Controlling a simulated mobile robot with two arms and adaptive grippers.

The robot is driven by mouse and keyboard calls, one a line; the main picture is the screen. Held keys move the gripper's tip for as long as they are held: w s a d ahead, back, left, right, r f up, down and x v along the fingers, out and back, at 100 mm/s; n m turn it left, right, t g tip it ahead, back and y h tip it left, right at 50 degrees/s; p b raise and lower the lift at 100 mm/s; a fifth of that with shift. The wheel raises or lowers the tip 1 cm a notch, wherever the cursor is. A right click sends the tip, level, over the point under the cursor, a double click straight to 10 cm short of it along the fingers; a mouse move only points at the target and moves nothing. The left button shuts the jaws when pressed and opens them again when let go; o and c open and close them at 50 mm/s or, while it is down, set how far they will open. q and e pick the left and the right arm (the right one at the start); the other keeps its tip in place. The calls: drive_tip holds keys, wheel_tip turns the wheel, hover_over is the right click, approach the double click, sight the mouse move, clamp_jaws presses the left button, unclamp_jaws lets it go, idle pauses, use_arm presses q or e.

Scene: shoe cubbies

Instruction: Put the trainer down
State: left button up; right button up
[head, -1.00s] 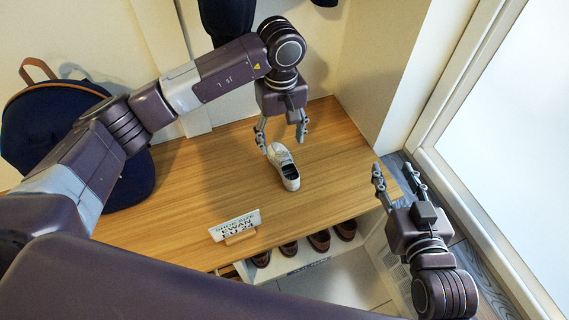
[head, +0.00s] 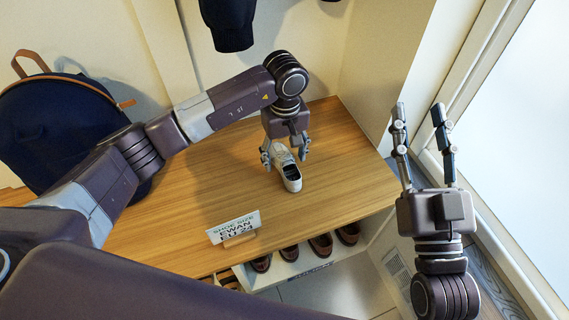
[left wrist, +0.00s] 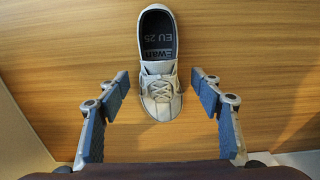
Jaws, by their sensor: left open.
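The white trainer (head: 287,170) sits on the wooden bench top, its dark insole facing up. In the left wrist view the trainer (left wrist: 158,80) shows its laces and an insole marked "Ewan EU 25". My left gripper (head: 286,160) is open above the toe end of the trainer, with one finger on each side. In the left wrist view both fingers (left wrist: 164,95) stand apart from the shoe with a gap on each side. My right gripper (head: 423,110) is open and empty at the right, its fingers pointing up in the picture.
The bench top (head: 190,200) is clear around the trainer. A sign (head: 234,227) reading "Shoe size Ewan EU 24" stands at its front edge. Several brown shoes (head: 320,245) sit in cubbies below. A navy backpack (head: 60,130) is at the left.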

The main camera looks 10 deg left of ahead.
use_arm(q)
drive_tip(key=c, duration=1.4)
